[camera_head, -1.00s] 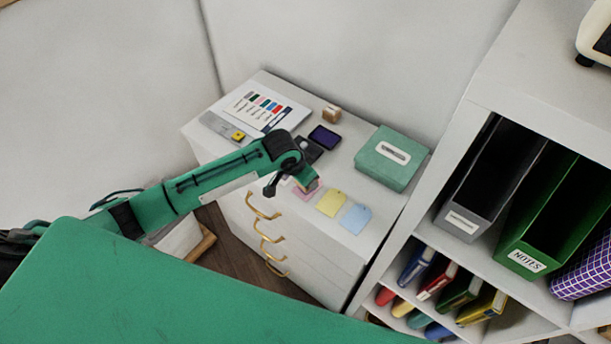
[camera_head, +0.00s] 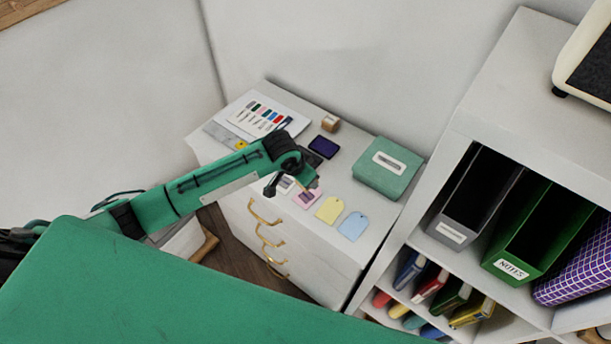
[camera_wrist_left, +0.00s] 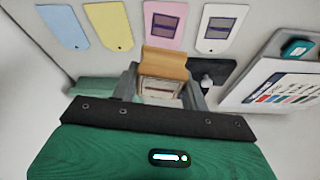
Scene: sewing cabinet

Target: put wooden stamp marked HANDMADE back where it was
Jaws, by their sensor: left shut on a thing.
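My left gripper (camera_head: 308,180) is shut on a wooden stamp, held over the front part of the white cabinet top (camera_head: 285,215). In the left wrist view the stamp (camera_wrist_left: 165,64) sits between the two fingers of the gripper (camera_wrist_left: 165,88). Its pale label is too small to read, so I cannot confirm HANDMADE. Another small wooden block (camera_head: 330,123) stands at the back of the cabinet top, beside the purple ink pad (camera_head: 324,147). My right gripper is not in view.
White (camera_head: 285,184), pink (camera_head: 307,198), yellow (camera_head: 329,210) and blue (camera_head: 353,226) tags lie along the front; white and pink bear dark prints. A green box (camera_head: 388,168) stands right. A colour chart (camera_head: 262,115) lies left. A shelf unit (camera_head: 470,130) rises at the right.

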